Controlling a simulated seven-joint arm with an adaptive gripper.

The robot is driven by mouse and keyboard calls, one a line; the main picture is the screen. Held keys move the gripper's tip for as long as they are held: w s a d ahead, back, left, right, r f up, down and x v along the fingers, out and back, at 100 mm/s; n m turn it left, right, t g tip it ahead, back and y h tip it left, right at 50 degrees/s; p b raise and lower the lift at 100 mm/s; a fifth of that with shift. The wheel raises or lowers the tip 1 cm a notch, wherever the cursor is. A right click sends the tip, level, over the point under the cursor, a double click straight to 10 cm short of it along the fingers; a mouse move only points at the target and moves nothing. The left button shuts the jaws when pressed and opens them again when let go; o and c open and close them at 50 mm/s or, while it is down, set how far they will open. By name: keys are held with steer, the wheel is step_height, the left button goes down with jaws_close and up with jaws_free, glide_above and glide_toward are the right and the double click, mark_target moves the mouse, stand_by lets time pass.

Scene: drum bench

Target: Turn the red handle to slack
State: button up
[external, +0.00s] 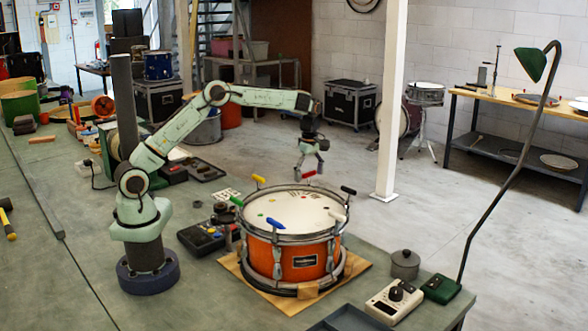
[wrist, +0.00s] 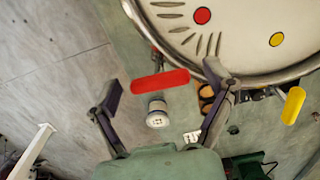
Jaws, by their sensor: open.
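The red handle (external: 309,173) stands at the far rim of the orange drum (external: 262,258). In the wrist view the red handle (wrist: 160,82) lies nearly level, just outside the drum rim, its right end slightly raised. My gripper (external: 311,164) is above the far rim, pointing down. In the wrist view my gripper (wrist: 165,92) is open, one finger beyond each end of the red handle. I see no clear contact. A red dot (wrist: 202,15) and dark strokes of varied length mark the drumhead (wrist: 240,40) near this handle.
Other handles ring the drum: yellow (external: 258,179), green (external: 236,201), blue (external: 275,223), white (external: 338,216) and black (external: 348,190). A lamp (external: 490,190) rises at the right. A dark control box (external: 205,236) sits left of the drum, a grey pot (external: 405,265) right.

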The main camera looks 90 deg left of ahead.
mark_target(309, 172)
step_height(309, 172, up, 12)
stand_by(0.6)
